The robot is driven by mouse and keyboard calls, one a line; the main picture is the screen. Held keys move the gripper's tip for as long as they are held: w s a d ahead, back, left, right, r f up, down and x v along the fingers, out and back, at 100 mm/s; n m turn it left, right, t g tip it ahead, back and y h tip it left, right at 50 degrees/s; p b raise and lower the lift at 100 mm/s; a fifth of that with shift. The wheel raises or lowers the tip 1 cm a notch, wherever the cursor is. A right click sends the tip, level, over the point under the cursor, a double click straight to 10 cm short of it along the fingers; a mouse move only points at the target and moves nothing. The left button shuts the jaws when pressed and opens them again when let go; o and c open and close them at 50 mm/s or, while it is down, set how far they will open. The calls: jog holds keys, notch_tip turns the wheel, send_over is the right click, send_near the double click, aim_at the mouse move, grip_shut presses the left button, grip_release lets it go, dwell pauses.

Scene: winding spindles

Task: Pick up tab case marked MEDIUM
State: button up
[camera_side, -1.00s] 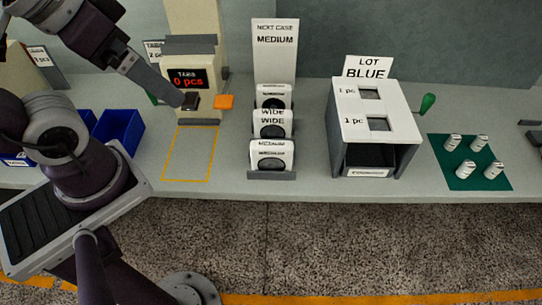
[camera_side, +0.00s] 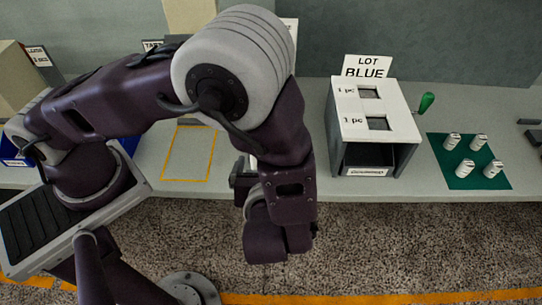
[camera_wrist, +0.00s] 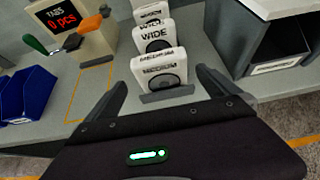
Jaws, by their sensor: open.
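The tab case marked MEDIUM (camera_wrist: 160,70) is white with a dark round window and stands frontmost in a row in a grey rack (camera_wrist: 166,94). Behind it in the wrist view stand a case marked WIDE (camera_wrist: 153,37) and a partly hidden white case (camera_wrist: 151,13) whose label I cannot read clearly. My gripper (camera_wrist: 161,78) is open and empty, its two fingers showing on either side of the front case. I cannot tell whether they are level with it or still short of it. In the side view my arm hides the cases.
A LOT BLUE box (camera_side: 373,130) stands right of the rack, beside a green mat (camera_side: 480,183) with several small cylinders. A counter reading 0 pcs (camera_wrist: 70,18) and blue bins (camera_wrist: 25,95) are at left. The yellow-outlined area (camera_side: 189,152) is empty.

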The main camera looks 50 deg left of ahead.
jog(key=x, duration=1)
jog(key=shift+w+a, duration=0.1)
jog(key=shift+w, duration=0.1)
jog(key=shift+c, duration=0.4)
jog(key=c, duration=1.2)
jog(key=shift+r, duration=0.1)
